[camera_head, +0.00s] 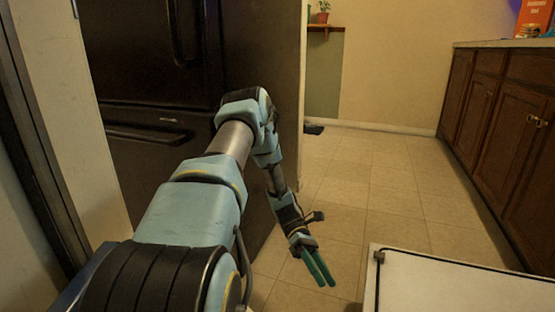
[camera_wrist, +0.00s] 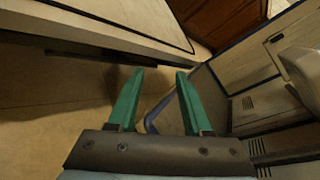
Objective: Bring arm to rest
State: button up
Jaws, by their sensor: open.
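My arm reaches forward from the bottom left in the head view and bends down at the elbow in front of the dark fridge. My gripper (camera_head: 326,280) hangs low over the tiled floor, its green fingers pointing down and to the right. In the wrist view my gripper (camera_wrist: 157,90) has its two green fingers apart with nothing between them. Floor and part of my own base show beyond the fingers.
The black fridge (camera_head: 150,75) stands close to my arm's left. A white-topped unit (camera_head: 460,285) is at the lower right, near the gripper. Wooden cabinets (camera_head: 505,115) line the right wall. The tiled floor (camera_head: 390,185) between is largely clear.

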jog(key=a+r+m+t+y+p, duration=0.25)
jog(key=a+r+m+t, duration=0.55)
jog(key=r, duration=0.5)
jog(key=a+r+m+t+y+p, duration=0.2)
jog(key=a+r+m+t+y, duration=0.35)
jog(key=a+r, duration=0.55)
notch_tip(320, 180, up, 39)
jog(key=d+t+h+p, duration=0.1)
jog(key=p, duration=3.6)
jog(key=shift+t+h+p, duration=0.3)
jog(key=shift+t+h, duration=0.05)
jog(key=shift+h, duration=0.05)
jog(key=shift+s+m, duration=0.1)
jog(key=shift+m, duration=0.15)
